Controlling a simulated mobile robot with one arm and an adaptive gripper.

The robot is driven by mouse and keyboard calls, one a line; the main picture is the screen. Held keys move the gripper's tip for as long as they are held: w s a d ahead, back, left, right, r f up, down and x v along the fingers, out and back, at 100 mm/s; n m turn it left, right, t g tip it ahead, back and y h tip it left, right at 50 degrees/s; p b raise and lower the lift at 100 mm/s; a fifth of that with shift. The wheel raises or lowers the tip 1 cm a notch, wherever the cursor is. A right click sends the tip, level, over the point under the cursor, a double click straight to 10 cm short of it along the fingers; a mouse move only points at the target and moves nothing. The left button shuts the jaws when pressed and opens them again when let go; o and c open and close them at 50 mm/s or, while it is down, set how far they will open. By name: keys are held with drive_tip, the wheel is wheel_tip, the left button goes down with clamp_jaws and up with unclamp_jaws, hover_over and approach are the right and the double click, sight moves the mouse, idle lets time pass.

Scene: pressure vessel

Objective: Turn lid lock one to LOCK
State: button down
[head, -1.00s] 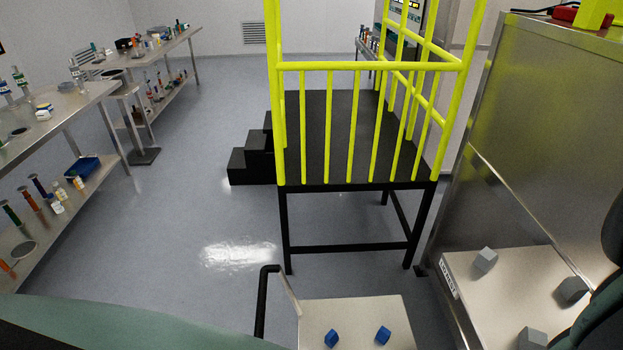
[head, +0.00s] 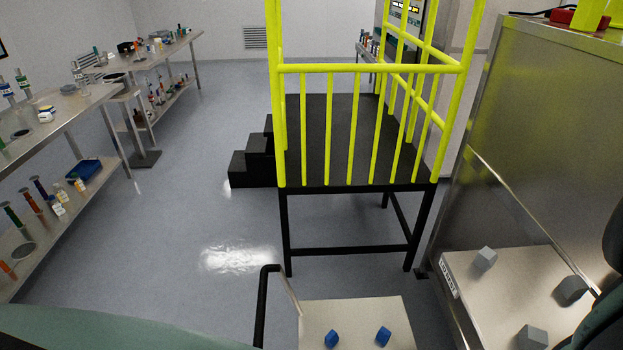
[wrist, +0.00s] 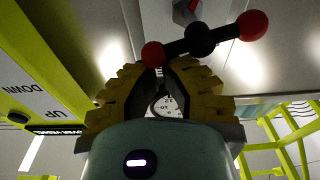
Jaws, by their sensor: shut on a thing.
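In the wrist view a lid lock handle (wrist: 200,40) shows as a black bar with a round black hub and a red ball at each end. It is tilted, its left end lower than its right. My gripper (wrist: 160,66) has yellow ridged fingers and is shut on the handle at its left red ball (wrist: 153,54). A small red pointer (wrist: 193,5) shows on the metal above the hub. I cannot read a LOCK mark. The head view shows neither the handle nor my gripper.
A white dial gauge (wrist: 165,104) shows between my fingers. A yellow beam (wrist: 40,90) marked UP and DOWN is at the left. In the head view a black platform (head: 345,140) with yellow rails, a steel bench (head: 95,110) and a tray of blue blocks (head: 355,315) stand around clear floor.

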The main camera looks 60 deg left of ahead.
drive_tip(key=shift+s+d+f+m, duration=0.15)
drive_tip(key=shift+f+m, duration=0.1)
drive_tip(key=shift+m, duration=0.65)
idle(0.5)
idle(0.5)
